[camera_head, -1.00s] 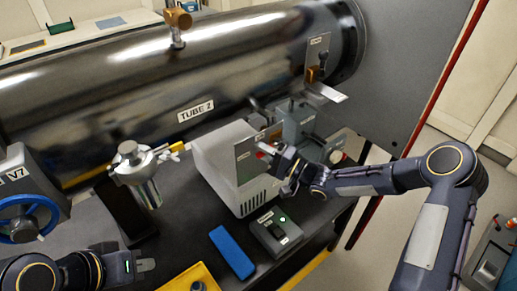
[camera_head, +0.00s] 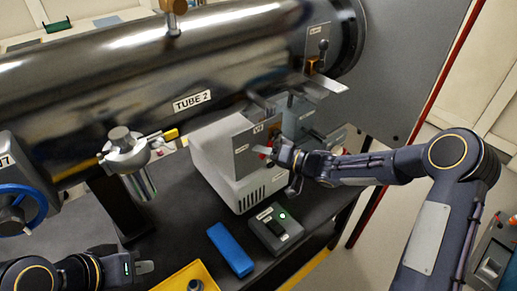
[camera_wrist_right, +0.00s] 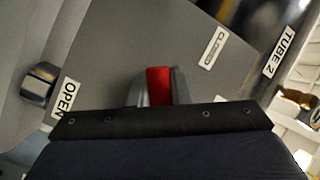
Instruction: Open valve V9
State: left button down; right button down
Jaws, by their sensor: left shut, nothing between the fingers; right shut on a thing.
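Valve V9 is a grey panel (camera_head: 243,146) on the white box, with a small label at its top and a red handle (camera_wrist_right: 159,86). In the right wrist view the panel carries an OPEN label (camera_wrist_right: 68,98) at left and a CLOSED label (camera_wrist_right: 213,47) at upper right. The red handle stands between them in the picture. My right gripper (camera_head: 270,154) is shut on the red handle; its fingers hide part of the handle. My left gripper (camera_head: 146,267) is shut and empty at lower left, well away from the valve.
The big metal tube marked TUBE 2 (camera_head: 110,85) runs behind the box. A blue block (camera_head: 231,250), a switch box with a green light (camera_head: 276,229) and a yellow tray (camera_head: 181,276) lie in front. A blue handwheel (camera_head: 22,209) is at far left.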

jog(key=shift+d+f+n, duration=0.1)
jog(key=shift+f+n, duration=0.1)
jog(key=shift+n, duration=0.1)
jog(key=c, duration=1.3)
grip_release()
jog(key=shift+c, duration=0.2)
jog(key=shift+d, duration=0.1)
jog(key=b+v, duration=0.1)
jog(key=v, duration=0.6)
jog(key=shift+s+d, duration=0.15)
jog(key=shift+d, duration=0.1)
jog(key=shift+r, duration=0.1)
